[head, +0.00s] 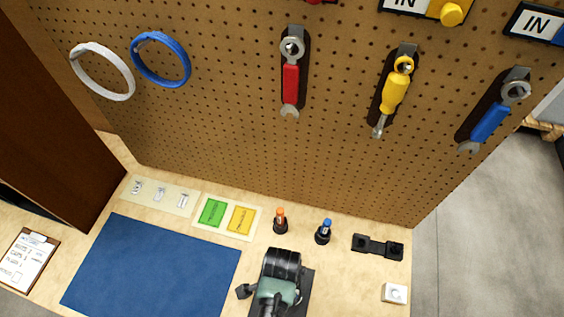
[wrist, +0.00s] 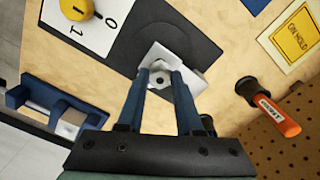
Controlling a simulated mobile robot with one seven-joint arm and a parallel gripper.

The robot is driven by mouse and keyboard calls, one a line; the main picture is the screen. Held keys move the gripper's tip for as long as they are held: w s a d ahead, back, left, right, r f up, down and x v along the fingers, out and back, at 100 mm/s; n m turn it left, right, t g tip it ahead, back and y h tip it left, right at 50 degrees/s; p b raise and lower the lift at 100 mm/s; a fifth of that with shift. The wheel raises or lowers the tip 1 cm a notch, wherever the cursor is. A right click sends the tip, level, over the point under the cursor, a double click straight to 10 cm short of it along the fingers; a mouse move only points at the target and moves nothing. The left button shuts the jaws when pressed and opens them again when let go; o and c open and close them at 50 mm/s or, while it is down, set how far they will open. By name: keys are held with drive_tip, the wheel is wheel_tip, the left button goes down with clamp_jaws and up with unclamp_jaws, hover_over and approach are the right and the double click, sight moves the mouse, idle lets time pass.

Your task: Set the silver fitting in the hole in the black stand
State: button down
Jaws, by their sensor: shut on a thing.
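My gripper (wrist: 160,82) is shut on the silver fitting (wrist: 158,81), a small hex-shaped piece with a dark centre. A pale angular piece (wrist: 192,80) shows around and behind it; I cannot tell if it is part of the fitting. Behind it is a flat black plate (wrist: 178,27) with a round outline; whether they touch is unclear. In the head view my gripper (head: 277,292) hides the fitting, and a black plate (head: 304,284) shows beside it. No empty hole is clearly visible.
An orange-handled tool (head: 280,215) and a blue-topped tool (head: 325,226) stand in black holders near the pegboard (head: 210,110). A yellow knob (wrist: 76,8) is near the plate. The blue mat (head: 150,270) is clear.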

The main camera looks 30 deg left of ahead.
drive_tip(key=shift+f, duration=0.8)
idle(2.0)
unclamp_jaws()
idle(0.6)
drive_tip(key=shift+r+p, duration=3.5)
drive_tip(key=shift+p, duration=0.35)
